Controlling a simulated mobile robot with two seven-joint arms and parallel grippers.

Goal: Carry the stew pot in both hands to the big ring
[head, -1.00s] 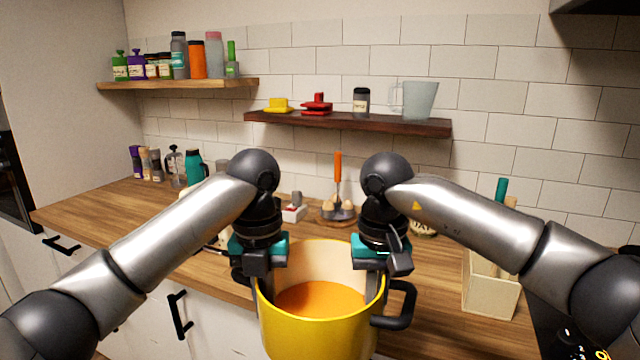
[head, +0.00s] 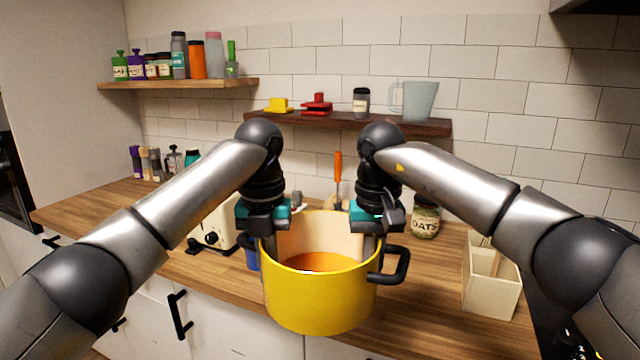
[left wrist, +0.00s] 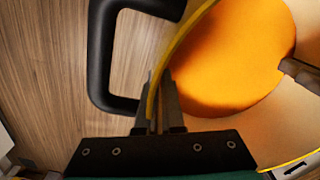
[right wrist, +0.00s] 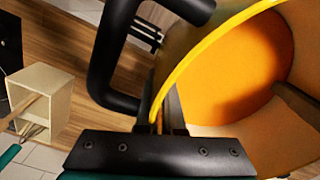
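The yellow stew pot (head: 318,305) holds orange stew and hangs upright between my arms, in front of or over the counter's front edge. My left gripper (head: 268,240) is shut on its left rim, beside the left handle. My right gripper (head: 370,238) is shut on its right rim, beside the black right handle (head: 398,268). The left wrist view shows the pot's rim (left wrist: 188,32) between the fingers, and the right wrist view shows the rim (right wrist: 200,50) likewise. A dark surface (head: 552,318) shows at the far right, largely behind my right arm. The big ring is not visible.
The wooden counter (head: 420,325) has a cream divided holder (head: 490,290) at right and an oats jar (head: 425,222) behind the pot. A cream toaster-like appliance (head: 215,222) stands at left. A dark wall shelf (head: 350,122) is above.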

